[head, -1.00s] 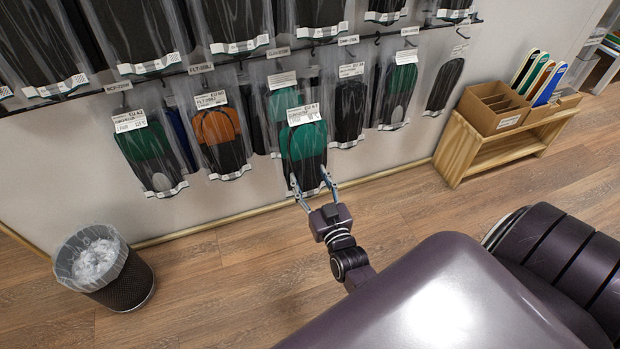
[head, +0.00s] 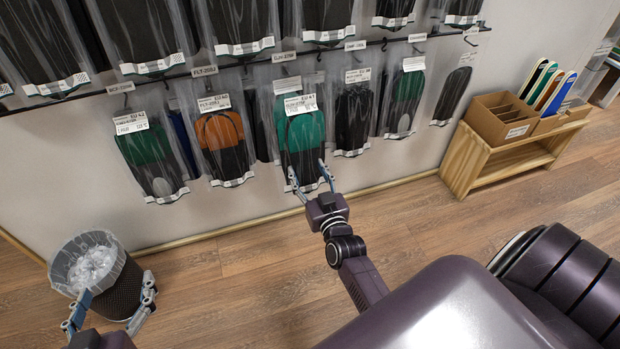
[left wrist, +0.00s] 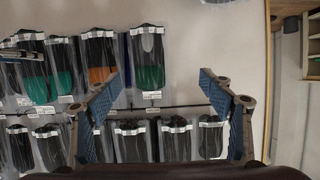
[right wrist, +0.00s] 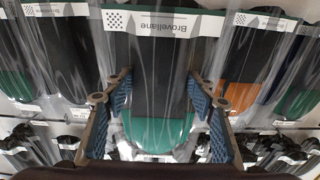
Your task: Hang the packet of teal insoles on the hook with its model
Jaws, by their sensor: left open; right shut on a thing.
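The packet of teal insoles (head: 302,133) is a clear bag with a white EU 41 label, teal above and black below. It hangs upright against the wall display, in front of other packets. My right gripper (head: 311,178) is shut on its lower part; in the right wrist view the fingers (right wrist: 158,85) flank the packet (right wrist: 158,133). The hook behind its top is mostly hidden below a model tag (head: 284,57); I cannot tell whether the packet is on it. My left gripper (head: 112,302) is open and empty at lower left, also in the left wrist view (left wrist: 160,78).
A packet with orange insoles (head: 220,135) and one with green insoles (head: 148,148) hang to the left. Dark packets (head: 352,115) hang close on the right. A bin (head: 120,290) stands behind my left gripper. A wooden bench (head: 480,160) with cardboard boxes stands at right.

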